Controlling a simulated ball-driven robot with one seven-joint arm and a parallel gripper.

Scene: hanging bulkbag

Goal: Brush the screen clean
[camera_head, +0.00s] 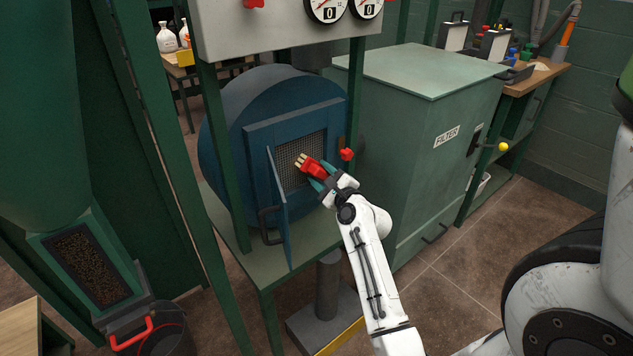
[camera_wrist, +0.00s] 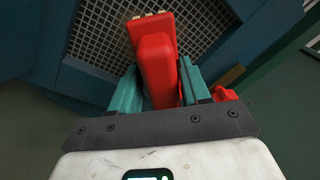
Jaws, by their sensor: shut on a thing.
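The screen (camera_head: 288,176) is a metal mesh in the square opening of a blue round housing (camera_head: 236,130), whose blue door (camera_head: 277,215) stands open. My gripper (camera_head: 323,180) is in front of the opening, shut on a red brush (camera_head: 311,167) with pale bristle tufts. The brush head lies over the mesh in the head view; whether the bristles touch it I cannot tell. In the wrist view the green fingers (camera_wrist: 160,92) clasp the red brush handle (camera_wrist: 157,70), and the bristles lie in front of the mesh (camera_wrist: 103,22). The brush hides part of the screen.
A red knob (camera_head: 346,154) sits just right of the opening, close to my gripper. A green filter cabinet (camera_head: 420,110) stands to the right. A green post (camera_head: 222,155) and a gauge panel (camera_head: 290,25) frame the housing. A bucket (camera_head: 168,335) stands at lower left.

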